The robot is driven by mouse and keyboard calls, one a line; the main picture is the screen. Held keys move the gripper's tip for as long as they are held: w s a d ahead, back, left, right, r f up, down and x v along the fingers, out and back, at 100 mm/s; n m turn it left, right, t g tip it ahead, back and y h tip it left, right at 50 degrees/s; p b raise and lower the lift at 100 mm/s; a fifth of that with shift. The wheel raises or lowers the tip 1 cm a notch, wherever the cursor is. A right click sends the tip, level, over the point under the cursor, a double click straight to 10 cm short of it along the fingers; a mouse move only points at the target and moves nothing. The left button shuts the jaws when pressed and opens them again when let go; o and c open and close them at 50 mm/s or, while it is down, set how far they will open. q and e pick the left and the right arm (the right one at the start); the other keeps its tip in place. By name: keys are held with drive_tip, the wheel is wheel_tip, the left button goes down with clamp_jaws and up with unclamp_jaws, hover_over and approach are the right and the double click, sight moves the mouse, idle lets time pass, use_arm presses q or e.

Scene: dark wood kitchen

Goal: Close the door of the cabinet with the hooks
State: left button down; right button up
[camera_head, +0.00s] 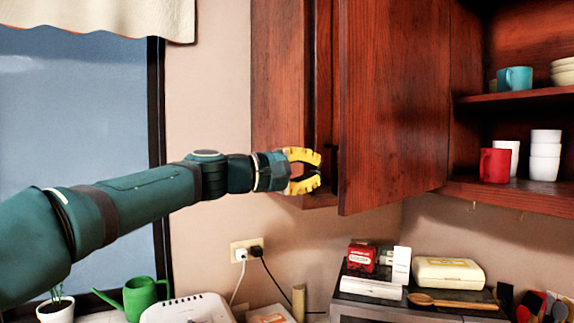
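The reddish-brown wooden cabinet door (395,95) stands ajar in the middle of the head view. A dark gap shows between its left edge and the cabinet side panel (278,75). Small hook-like shapes (473,205) hang under the open shelf section to the right. My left gripper (318,170) has yellow fingers spread apart with nothing visible between them. It is just left of the door's free edge, near a dark handle-like strip (335,165); I cannot tell whether it touches. My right gripper is not in view.
The open shelves hold a teal mug (515,78), a red mug (494,165) and white cups (545,155). Below are a dark appliance (400,308) with a cream box (448,272) and wooden spoon (452,302), a wall outlet (246,250) and a green watering can (140,297).

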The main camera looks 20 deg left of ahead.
use_arm(q)
drive_tip(key=s+d, duration=0.1)
drive_tip(key=d, duration=0.2)
drive_tip(key=shift+s, duration=0.35)
drive_tip(key=shift+s+d, duration=0.15)
